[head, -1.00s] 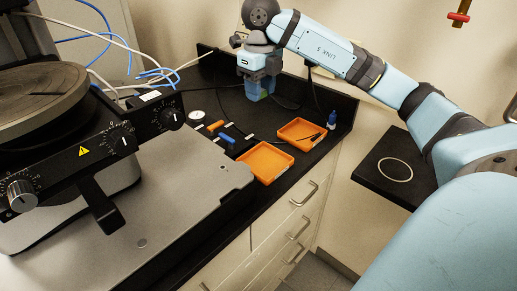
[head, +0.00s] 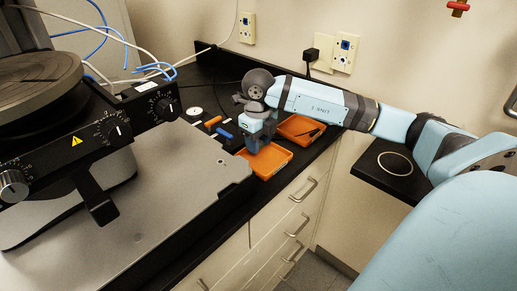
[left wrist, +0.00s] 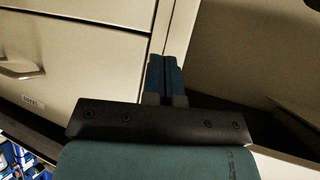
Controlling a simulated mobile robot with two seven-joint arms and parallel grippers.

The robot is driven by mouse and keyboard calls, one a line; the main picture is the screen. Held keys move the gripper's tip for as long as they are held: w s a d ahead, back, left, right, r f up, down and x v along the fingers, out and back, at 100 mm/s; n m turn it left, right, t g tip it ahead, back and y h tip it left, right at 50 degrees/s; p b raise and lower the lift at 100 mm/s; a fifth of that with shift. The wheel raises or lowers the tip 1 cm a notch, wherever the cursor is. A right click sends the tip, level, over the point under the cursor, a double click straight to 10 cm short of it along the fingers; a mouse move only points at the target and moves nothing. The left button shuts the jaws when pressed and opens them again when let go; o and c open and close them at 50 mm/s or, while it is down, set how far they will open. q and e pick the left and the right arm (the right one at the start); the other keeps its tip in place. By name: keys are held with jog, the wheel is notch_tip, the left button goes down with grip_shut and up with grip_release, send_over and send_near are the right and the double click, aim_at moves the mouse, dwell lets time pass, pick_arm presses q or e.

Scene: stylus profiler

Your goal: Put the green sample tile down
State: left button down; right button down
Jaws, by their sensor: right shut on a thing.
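My right gripper (head: 254,148) points down over the left edge of the front orange tray (head: 274,168). It is shut on the green sample tile, which its fingers hide almost wholly in the head view. I cannot tell whether the tile touches the tray. The back orange tray (head: 297,122) is just beyond, partly behind my right arm, with a dark slender tool in it. My left gripper (left wrist: 167,76) shows in the left wrist view, its blue fingers together with nothing between them, in front of pale cabinet fronts.
Left of the trays lie an orange piece (head: 213,121), a blue piece (head: 224,133) and a round white disc (head: 194,112). The profiler's grey base plate (head: 185,190) fills the left. A dark side shelf with a pale ring (head: 395,164) is at right.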

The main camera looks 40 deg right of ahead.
jog(key=shift+f, duration=1.35)
jog(key=shift+f, duration=0.15)
jog(key=c, duration=0.7)
grip_release()
jog(key=shift+o, duration=0.2)
notch_tip(320, 180, up, 12)
jog(key=shift+r, duration=0.2)
